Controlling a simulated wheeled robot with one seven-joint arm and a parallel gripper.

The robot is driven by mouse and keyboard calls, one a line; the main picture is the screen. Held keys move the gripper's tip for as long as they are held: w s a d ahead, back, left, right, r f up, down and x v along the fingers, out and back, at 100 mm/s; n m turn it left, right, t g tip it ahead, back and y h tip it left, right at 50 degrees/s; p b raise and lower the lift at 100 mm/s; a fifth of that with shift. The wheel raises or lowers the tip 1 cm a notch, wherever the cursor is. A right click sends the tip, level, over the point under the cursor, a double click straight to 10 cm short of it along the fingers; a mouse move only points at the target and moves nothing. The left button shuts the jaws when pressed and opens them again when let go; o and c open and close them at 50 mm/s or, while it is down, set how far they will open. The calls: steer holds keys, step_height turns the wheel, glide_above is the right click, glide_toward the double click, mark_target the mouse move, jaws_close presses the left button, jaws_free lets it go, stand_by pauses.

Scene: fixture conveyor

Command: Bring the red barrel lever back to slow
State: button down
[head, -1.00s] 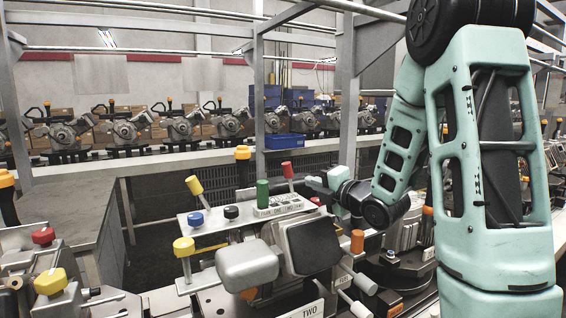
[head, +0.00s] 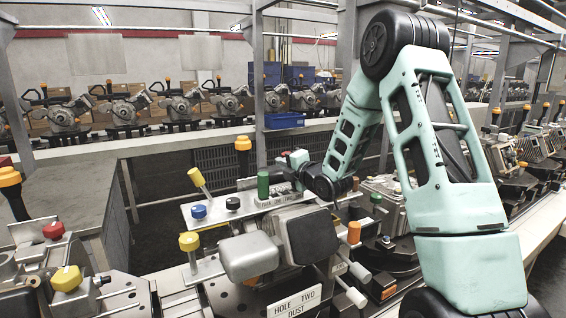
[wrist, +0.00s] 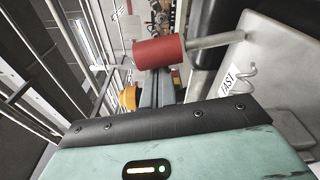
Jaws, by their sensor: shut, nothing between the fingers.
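The red barrel lever (wrist: 158,52) shows in the wrist view as a red cylinder on a metal rod running off to the right. A plate labelled FAST (wrist: 230,88) lies at right, below the rod. My gripper (wrist: 158,88) is shut and empty, its dark fingers pointing at the barrel. The barrel covers the fingertips, so I cannot tell whether they touch it. In the head view my gripper (head: 277,173) is over the back of the fixture's panel, just right of the green barrel (head: 263,185). The red barrel is hidden there by my gripper and arm.
Around the panel stand a yellow barrel lever (head: 197,178), a blue knob (head: 199,212), a black knob (head: 232,203), a yellow knob (head: 189,241) and an orange barrel (head: 354,232). A grey box (head: 247,256) stands in front. A metal post (head: 258,90) rises behind.

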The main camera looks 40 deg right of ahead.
steer(key=shift+s+d+r+m+b, duration=0.15)
steer(key=shift+d+m+b, duration=0.35)
steer(key=shift+b, duration=0.3)
steer(key=shift+d+r+m+b, duration=0.1)
steer(key=shift+d+m+b, duration=0.1)
steer(key=shift+m+b, duration=0.25)
steer(key=d+m+b, duration=0.2)
steer(key=b, duration=0.1)
steer(key=d+m+b, duration=0.1)
steer(key=m+b, duration=0.1)
steer(key=shift+s+r+t, duration=0.15)
steer(key=shift+s+t, duration=0.15)
steer(key=shift+t, duration=0.1)
steer(key=shift+d, duration=0.3)
steer(key=shift+s+d+r+b, duration=0.15)
steer(key=shift+d+b, duration=0.3)
steer(key=shift+b, duration=0.45)
